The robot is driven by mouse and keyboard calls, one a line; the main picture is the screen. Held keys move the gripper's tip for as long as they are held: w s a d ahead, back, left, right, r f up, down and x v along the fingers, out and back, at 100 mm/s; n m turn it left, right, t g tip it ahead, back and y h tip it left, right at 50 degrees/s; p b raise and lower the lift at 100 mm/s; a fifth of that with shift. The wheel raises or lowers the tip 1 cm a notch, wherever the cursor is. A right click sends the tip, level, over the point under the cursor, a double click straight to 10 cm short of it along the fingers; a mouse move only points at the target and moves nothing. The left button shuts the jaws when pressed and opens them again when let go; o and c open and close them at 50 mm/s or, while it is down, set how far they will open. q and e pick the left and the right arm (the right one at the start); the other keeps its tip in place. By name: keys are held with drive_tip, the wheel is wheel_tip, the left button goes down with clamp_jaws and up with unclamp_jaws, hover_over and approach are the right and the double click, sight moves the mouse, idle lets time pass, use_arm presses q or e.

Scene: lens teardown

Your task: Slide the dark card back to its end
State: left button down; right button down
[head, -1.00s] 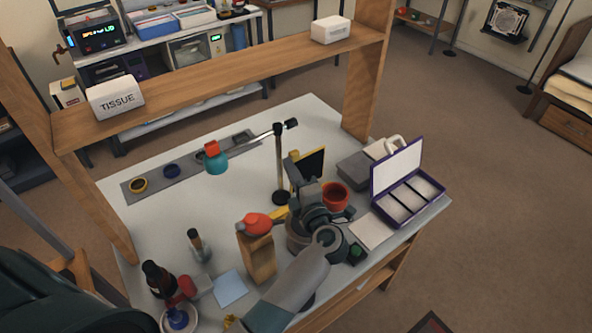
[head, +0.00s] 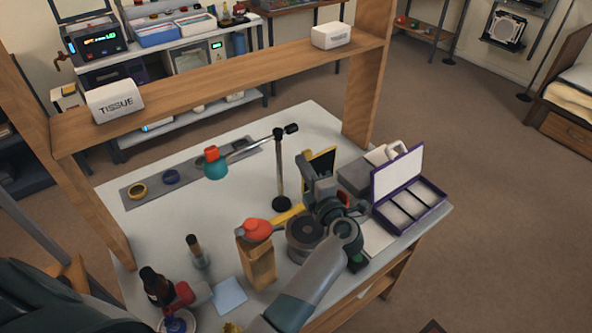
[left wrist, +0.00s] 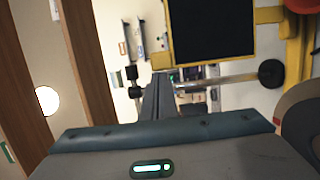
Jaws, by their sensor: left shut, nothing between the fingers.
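The dark card (head: 322,161) is a black panel in a yellow frame, standing upright on the yellow rail (head: 289,215). It shows large in the left wrist view (left wrist: 212,28), at the top. My left gripper (head: 302,160) is at the card's left side in the head view; its fingers are shut with nothing between them. In the left wrist view the shut fingers (left wrist: 160,95) point toward the card's lower left corner; contact cannot be told. My arm hides the right part of the rail. My right gripper is not in view.
A lamp post (head: 279,170) stands left of the card. A wooden block with a red top (head: 256,231) is in front. The table's left middle is clear.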

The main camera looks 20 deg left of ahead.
use_arm(q)
drive_tip(key=shift+w+d+r, duration=0.15)
drive_tip(key=shift+d+r, duration=0.05)
drive_tip(key=shift+r, duration=0.05)
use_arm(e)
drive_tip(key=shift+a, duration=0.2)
use_arm(q)
drive_tip(key=shift+a, duration=0.1)
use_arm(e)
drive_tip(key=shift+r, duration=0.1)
